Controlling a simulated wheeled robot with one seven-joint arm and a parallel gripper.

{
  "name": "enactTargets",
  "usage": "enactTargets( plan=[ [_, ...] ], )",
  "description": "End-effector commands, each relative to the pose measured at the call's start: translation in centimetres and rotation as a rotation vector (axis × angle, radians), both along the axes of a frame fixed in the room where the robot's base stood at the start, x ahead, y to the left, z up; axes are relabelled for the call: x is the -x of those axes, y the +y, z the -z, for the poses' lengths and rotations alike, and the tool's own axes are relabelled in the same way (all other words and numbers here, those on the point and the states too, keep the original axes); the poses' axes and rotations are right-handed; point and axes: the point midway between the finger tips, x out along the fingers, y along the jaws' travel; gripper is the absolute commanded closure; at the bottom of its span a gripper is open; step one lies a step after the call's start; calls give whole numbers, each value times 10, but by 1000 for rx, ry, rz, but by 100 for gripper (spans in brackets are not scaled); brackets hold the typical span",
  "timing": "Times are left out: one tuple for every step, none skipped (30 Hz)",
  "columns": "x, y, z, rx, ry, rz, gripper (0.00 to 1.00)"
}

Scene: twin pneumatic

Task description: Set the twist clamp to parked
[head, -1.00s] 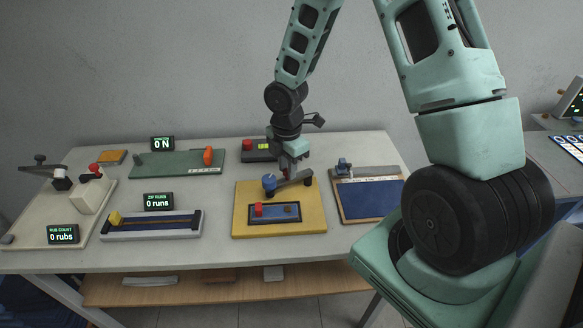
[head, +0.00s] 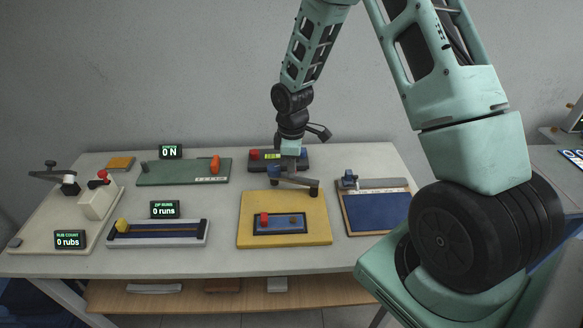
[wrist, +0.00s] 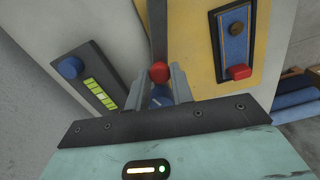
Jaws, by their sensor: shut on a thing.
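The twist clamp is a dark arm (head: 296,181) on a post at the back right corner of a yellow board (head: 286,235). A blue cylinder (head: 273,170) sits at its left end, beyond the board's back edge. My gripper (head: 290,172) is at the arm from above. In the wrist view, a red knob (wrist: 159,72) is between the fingertips of my gripper (wrist: 164,78), which is shut on it. The clamp arm (wrist: 157,28) runs up from there beside the board. The cylinder is partly hidden between the fingers.
A control box (head: 287,166) with red and blue buttons and a lit green gauge stands close behind. On the board lies a blue fixture (head: 281,226) with a red block. A blue-topped clipboard-like board (head: 378,212) is at right; a slider rig (head: 157,238) is at left.

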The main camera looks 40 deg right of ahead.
Motion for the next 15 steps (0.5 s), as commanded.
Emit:
enactTargets(
  plan=[
    [-1,-1,0,1,-2,10,100],
    [-2,-1,0,1,-2,16,100],
    [-2,-2,0,1,-2,22,100],
    [-2,-2,0,1,-2,26,100],
    [-2,-2,0,1,-3,29,100],
    [-2,-2,0,1,-2,32,100],
    [-2,-2,0,1,-3,34,100],
    [-2,-2,0,1,-2,36,100],
    [-2,-2,-1,1,-3,37,100],
    [-2,-2,-1,1,-2,37,100],
    [-2,-2,-1,1,-3,37,100],
    [-2,-2,-1,1,-2,37,100],
    [-2,-2,-1,1,-3,37,100],
    [-2,-2,-1,1,-3,37,100],
    [-2,-2,-1,1,-3,36,100]
  ],
)
